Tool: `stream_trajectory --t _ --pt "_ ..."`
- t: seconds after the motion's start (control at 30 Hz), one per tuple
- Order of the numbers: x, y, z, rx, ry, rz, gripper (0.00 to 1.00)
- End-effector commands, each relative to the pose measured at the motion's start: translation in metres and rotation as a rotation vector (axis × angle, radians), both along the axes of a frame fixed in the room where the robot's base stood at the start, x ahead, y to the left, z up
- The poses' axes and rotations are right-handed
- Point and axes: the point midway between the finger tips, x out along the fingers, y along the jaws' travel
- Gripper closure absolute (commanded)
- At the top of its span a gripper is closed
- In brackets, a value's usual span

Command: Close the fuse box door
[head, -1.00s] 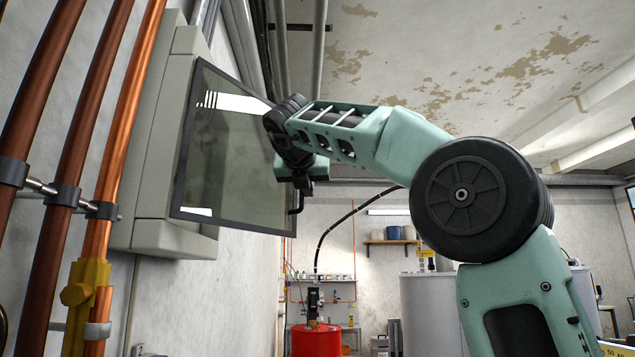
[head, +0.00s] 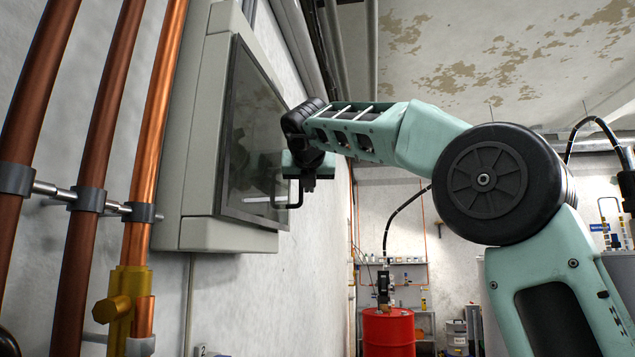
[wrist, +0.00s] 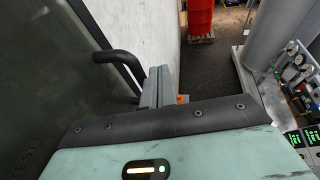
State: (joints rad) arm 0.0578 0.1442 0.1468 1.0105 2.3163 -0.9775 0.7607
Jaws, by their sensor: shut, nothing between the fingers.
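The grey fuse box (head: 200,130) is on the wall at the left of the head view. Its door (head: 226,150), dark-framed with a glass pane, lies close against the box front; I cannot tell whether a narrow gap is left. A black bar handle (head: 291,196) is at the door's right edge, and it also shows in the wrist view (wrist: 122,58). My gripper (head: 309,184) is shut and empty, just right of the handle. In the wrist view its fingers (wrist: 158,86) are beside the handle; whether they touch the door is unclear.
Copper pipes (head: 100,130) with a yellow valve (head: 122,300) run up the wall left of the box. A red drum (head: 388,330) stands on the floor beyond. Grey conduits (head: 310,60) run above and behind the box.

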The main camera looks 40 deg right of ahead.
Motion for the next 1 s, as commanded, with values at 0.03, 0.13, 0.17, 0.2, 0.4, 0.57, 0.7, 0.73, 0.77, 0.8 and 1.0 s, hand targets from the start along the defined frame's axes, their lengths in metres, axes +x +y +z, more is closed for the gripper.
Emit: stream_trajectory --t 0.03,0.13,0.17,0.2,0.4,0.57,0.7,0.73,0.77,0.8,1.0 --pt "0.001 0.001 0.0 -0.001 0.0 0.004 1.0" --pt "0.002 0.001 0.0 0.0 0.0 0.009 1.0" --pt "0.002 0.002 0.0 0.0 0.0 0.009 1.0" --pt "0.002 0.002 0.0 0.0 0.0 0.009 1.0" --pt "0.002 0.001 0.0 0.0 0.0 0.009 1.0" --pt "0.0 0.003 0.0 0.0 0.0 0.009 1.0" --pt "-0.01 0.011 0.003 -0.001 -0.002 0.01 1.0" --pt "-0.014 0.013 0.004 -0.001 -0.002 0.01 1.0" --pt "-0.019 0.016 0.005 -0.001 -0.002 0.01 1.0" --pt "-0.026 0.02 0.008 -0.001 -0.003 0.011 1.0" --pt "-0.063 0.046 0.022 0.0 -0.005 0.013 1.0"
